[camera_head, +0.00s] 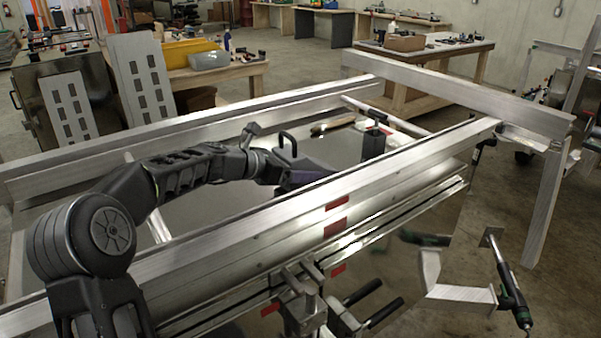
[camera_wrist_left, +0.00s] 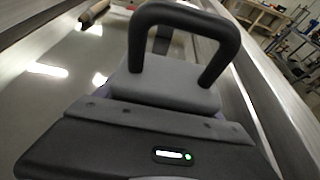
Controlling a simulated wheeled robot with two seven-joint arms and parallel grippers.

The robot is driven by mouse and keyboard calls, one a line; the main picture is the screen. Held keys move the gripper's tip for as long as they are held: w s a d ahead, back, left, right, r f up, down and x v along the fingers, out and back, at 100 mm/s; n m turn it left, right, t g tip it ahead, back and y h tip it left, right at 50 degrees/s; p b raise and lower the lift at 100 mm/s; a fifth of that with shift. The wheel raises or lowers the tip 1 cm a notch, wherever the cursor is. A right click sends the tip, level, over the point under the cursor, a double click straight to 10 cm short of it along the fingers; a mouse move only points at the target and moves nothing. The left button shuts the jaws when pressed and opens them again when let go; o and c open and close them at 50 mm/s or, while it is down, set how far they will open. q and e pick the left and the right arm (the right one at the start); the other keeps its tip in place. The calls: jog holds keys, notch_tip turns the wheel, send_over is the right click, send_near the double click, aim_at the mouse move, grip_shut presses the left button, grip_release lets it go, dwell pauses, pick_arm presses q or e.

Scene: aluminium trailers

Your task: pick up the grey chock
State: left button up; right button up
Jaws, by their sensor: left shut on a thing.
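The grey chock (camera_wrist_left: 172,92), a grey block with a black loop handle, sits just beyond my left gripper's dark body in the left wrist view. In the head view its black handle (camera_head: 287,140) stands up at the end of my left arm. My left gripper (camera_head: 303,179) is shut on the chock, between the long aluminium rails. The fingertips and the lower part of the chock are hidden, so I cannot tell whether it touches the surface below. My right gripper is not in view.
A near aluminium rail (camera_head: 330,207) and a far rail (camera_head: 255,107) flank the arm. A dark upright block (camera_head: 374,141) stands ahead, with a brownish rolled item (camera_head: 332,124) nearby. Clamps (camera_head: 322,305) stick out in front of the near rail. A wooden workbench (camera_head: 425,55) stands behind.

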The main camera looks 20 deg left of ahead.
aim_at(301, 151)
pick_arm(q)
notch_tip(301, 151, up, 9)
jog(key=shift+f+p, duration=0.1)
jog(key=shift+p, duration=0.25)
